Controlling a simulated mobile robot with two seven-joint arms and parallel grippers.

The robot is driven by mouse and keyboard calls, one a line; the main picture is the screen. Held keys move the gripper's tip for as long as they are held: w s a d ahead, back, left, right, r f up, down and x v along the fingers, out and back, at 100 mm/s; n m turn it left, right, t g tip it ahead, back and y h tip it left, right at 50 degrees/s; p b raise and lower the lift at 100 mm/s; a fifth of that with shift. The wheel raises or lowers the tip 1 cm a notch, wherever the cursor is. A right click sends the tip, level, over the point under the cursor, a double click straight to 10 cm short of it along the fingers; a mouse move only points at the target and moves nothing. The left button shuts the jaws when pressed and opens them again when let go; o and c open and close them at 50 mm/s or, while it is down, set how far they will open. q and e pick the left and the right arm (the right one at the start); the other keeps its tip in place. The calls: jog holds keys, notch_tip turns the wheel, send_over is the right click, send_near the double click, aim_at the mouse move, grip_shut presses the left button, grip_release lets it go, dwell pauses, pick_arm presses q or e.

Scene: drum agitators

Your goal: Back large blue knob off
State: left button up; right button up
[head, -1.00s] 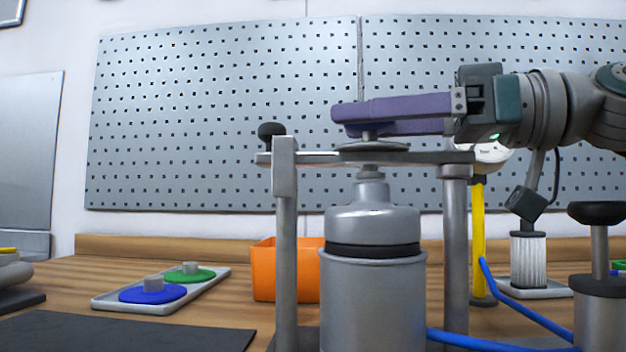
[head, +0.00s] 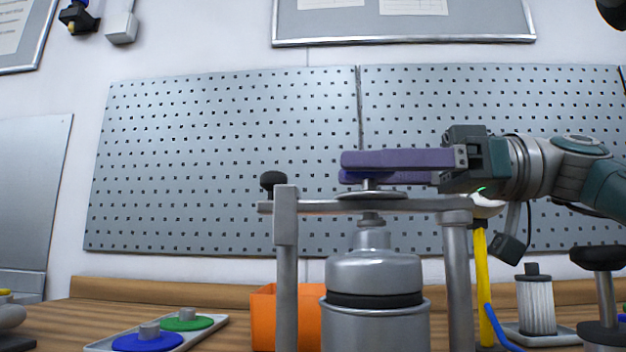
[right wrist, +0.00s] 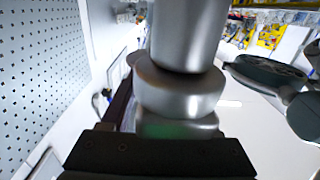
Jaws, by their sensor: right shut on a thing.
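A grey frame (head: 410,205) with a crossbar on posts stands over a grey metal canister (head: 375,270). On the crossbar is a flat grey disc (head: 372,194) with a short stem. My right gripper (head: 352,169), with long purple fingers, reaches in from the right and is shut on this stem above the crossbar. The stem is mostly hidden by the fingers. A blue disc knob (head: 147,343) with a grey stub lies on a tray at lower left, away from the gripper. My left gripper is not in view. The right wrist view does not show the grip clearly.
A green disc (head: 187,323) shares the light tray (head: 213,323). A black ball handle (head: 271,180) is at the crossbar's left end. An orange bin (head: 262,320) stands behind the frame. A yellow pole (head: 482,290) and a ribbed white cylinder (head: 538,305) stand at right.

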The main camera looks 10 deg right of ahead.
jog(key=o, duration=1.4)
jog(key=shift+f, duration=0.1)
jog(key=v, duration=1)
